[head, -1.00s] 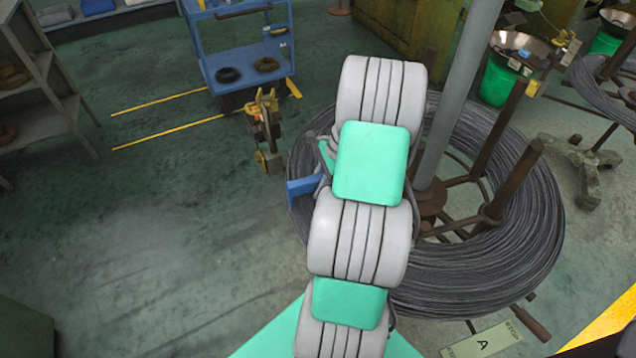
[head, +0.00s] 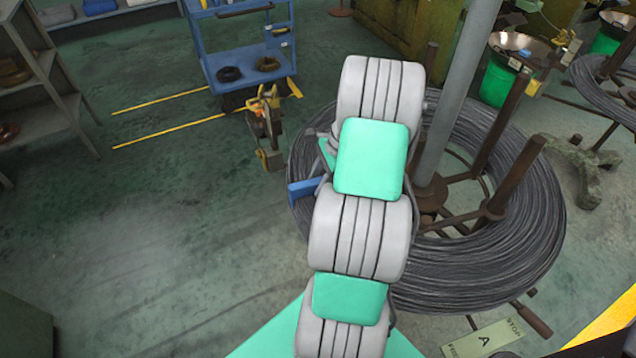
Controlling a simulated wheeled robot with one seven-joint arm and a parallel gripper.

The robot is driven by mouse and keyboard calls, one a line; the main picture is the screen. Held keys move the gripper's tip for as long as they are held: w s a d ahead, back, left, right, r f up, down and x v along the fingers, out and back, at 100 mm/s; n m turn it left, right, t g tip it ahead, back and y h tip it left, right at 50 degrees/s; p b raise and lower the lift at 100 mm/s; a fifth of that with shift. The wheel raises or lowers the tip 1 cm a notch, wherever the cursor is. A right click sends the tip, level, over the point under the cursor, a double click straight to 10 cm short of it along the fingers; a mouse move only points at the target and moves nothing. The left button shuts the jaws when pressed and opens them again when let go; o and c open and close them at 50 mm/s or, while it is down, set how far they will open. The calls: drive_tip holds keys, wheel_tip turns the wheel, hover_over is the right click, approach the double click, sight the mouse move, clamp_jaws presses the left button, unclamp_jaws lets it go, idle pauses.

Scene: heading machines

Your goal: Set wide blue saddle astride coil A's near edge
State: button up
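A blue piece (head: 303,190), which looks like the wide blue saddle, shows only in part at the coil's left edge, just left of my arm. The rest of it is hidden behind the arm, so I cannot tell whether it touches the wire. My grey and green arm covers the coil's left part. My gripper's fingers are hidden behind the arm, and I cannot see what they hold.
A tall grey pole (head: 455,100) rises inside the coil. A blue trolley (head: 245,45) stands at the back, with a yellow-handled device (head: 264,125) before it. Shelves (head: 45,90) stand at left, a green bucket (head: 497,80) at back right. The left floor is clear.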

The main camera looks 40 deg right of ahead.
drive_tip(key=shift+o, duration=0.3)
drive_tip(key=shift+s+a+f, duration=0.25)
drive_tip(key=shift+s+f, duration=0.15)
drive_tip(key=shift+f, duration=0.3)
drive_tip(key=shift+s+a+f, duration=0.25)
drive_tip(key=shift+s+f, duration=0.15)
drive_tip(key=shift+f, duration=0.25)
drive_tip(key=shift+d+r, duration=0.1)
drive_tip(key=shift+r, duration=0.15)
drive_tip(key=d+r, duration=0.2)
drive_tip(key=r, duration=0.1)
drive_tip(key=d+r, duration=0.1)
drive_tip(key=shift+r+p, duration=0.15)
drive_tip(key=shift+p, duration=0.2)
wheel_tip(320, 180, up, 5)
drive_tip(key=shift+f+p, duration=0.15)
drive_tip(key=shift+p, duration=0.15)
drive_tip(key=shift+d+r, duration=0.15)
drive_tip(key=shift+r, duration=0.1)
wheel_tip(320, 180, up, 7)
drive_tip(key=p, duration=0.8)
drive_tip(key=shift+p, duration=0.35)
